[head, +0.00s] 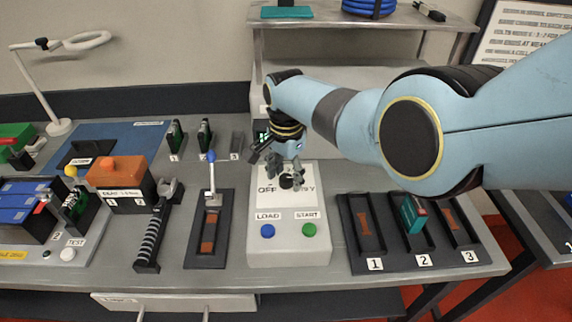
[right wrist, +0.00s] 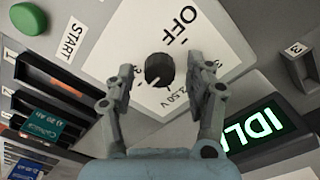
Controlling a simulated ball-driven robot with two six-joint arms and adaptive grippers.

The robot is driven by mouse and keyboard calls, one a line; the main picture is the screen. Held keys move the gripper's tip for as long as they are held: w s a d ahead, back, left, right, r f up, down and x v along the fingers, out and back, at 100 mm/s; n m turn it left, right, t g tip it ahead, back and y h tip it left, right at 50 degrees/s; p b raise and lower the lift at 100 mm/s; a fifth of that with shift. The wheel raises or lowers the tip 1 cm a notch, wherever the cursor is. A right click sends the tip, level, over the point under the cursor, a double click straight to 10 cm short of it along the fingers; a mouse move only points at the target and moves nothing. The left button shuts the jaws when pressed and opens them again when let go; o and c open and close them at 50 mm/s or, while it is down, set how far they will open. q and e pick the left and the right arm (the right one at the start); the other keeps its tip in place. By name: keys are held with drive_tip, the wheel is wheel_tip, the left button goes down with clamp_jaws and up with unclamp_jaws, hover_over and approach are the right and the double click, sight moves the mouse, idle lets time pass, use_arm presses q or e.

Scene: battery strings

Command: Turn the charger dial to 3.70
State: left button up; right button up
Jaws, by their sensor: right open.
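The charger (head: 288,245) is a light grey box with a white dial face and LOAD and START buttons. Its round black dial knob (right wrist: 158,69) shows in the right wrist view, with a short white mark at its lower edge. OFF and 3.50 V are printed around it; another label is partly hidden by a finger. My right gripper (head: 287,172) is above the dial face, its fingers open on either side of the knob with gaps visible. A green display (right wrist: 262,124) reads "IDL", partly cut off. My left gripper is not in view.
The blue LOAD button (head: 267,231) and green START button (head: 309,230) are on the charger front. A slotted dark tray (head: 358,259) stands right, with a teal battery (head: 411,215) in slot 2. A lever fixture (head: 211,225) stands left.

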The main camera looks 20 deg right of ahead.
sight(286, 177)
wheel_tip(286, 177, up, 12)
idle(0.5)
drive_tip(key=shift+f, duration=0.15)
